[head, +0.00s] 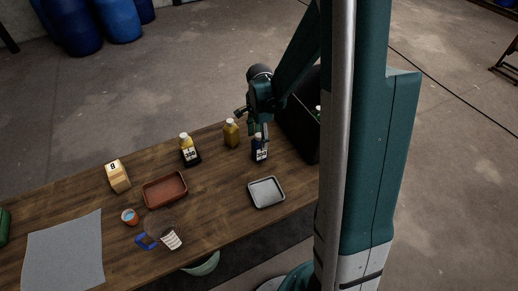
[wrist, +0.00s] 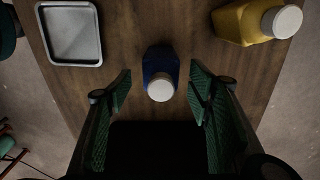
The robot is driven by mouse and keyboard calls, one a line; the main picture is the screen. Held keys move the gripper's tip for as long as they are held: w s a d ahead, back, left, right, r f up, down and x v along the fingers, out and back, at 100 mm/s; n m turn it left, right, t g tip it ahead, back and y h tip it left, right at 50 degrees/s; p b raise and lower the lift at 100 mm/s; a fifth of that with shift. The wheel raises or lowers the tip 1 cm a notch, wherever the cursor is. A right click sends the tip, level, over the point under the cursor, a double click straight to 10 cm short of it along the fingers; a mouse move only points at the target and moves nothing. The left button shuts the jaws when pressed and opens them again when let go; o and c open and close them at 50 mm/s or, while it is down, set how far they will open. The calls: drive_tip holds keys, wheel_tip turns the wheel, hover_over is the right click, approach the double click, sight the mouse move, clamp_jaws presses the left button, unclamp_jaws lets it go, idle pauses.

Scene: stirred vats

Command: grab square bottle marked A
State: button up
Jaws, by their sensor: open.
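A dark blue bottle with a pale label (head: 260,154) stands upright on the table; I cannot read its mark. In the wrist view the blue bottle (wrist: 158,60), with a white cap, lies between and slightly ahead of my fingertips. My gripper (wrist: 160,88) is open, one finger on each side, with gaps showing. In the head view my gripper (head: 259,132) hangs just above and at the bottle, partly covering its top. A yellow bottle (head: 231,135) and a yellow-and-dark bottle (head: 189,151) stand to its left. I can make out no A on any bottle.
A metal tray (head: 267,193) lies in front, and a black bin (head: 303,125) stands right of the gripper.

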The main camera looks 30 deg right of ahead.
sight(258, 156)
drive_tip(key=shift+f+b, duration=0.4)
drive_tip(key=shift+f, duration=2.15)
drive_tip(key=shift+c, duration=0.4)
drive_tip(key=c, duration=1.1)
